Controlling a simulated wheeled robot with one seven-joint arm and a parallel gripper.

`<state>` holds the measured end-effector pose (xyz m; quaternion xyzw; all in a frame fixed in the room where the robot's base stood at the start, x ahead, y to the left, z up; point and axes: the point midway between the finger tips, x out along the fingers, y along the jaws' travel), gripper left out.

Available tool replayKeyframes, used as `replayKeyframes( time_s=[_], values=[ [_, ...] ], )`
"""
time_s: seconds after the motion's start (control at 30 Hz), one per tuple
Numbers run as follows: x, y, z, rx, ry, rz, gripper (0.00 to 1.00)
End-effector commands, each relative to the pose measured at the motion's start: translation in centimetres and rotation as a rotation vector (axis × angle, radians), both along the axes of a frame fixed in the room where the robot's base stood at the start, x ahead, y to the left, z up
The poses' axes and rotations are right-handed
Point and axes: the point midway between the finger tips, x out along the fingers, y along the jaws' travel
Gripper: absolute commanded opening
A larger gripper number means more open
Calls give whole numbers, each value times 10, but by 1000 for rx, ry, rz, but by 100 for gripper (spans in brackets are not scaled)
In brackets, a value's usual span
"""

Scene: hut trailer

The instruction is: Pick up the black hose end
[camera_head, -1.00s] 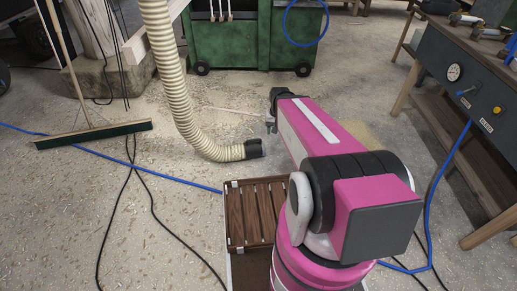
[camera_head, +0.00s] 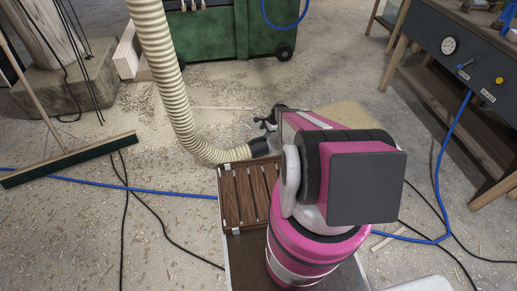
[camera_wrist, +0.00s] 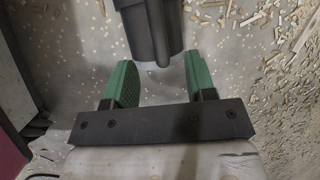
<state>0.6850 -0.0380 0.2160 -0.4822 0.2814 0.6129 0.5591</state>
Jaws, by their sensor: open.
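The black hose end (camera_head: 259,147) is the dark cuff at the low end of a ribbed cream hose (camera_head: 165,75) that hangs down in the head view. In the wrist view the black hose end (camera_wrist: 150,30) comes in from the top, just beyond and between my fingertips. My gripper (camera_wrist: 158,82) is open, with green fingers on either side and nothing between them. In the head view my gripper (camera_head: 268,124) is small beside the hose end and partly hidden by my arm. Whether the fingers touch the hose end cannot be told.
A brown slatted crate (camera_head: 235,190) lies just below the hose end. A green wheeled cabinet (camera_head: 215,35) stands behind. A workbench (camera_head: 450,60) is at right, a broom (camera_head: 70,158) at left. Cables and wood shavings cover the floor.

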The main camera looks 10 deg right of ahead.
Motion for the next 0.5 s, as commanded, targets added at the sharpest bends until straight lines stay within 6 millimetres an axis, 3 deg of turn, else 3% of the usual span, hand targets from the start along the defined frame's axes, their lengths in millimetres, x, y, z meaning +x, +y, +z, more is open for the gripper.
replayKeyframes(
  time_s=[0.1,0.5],
  values=[
    [3,8,-18,0,0,1,51],
    [3,27,-48,-1,1,3,51]
  ],
)
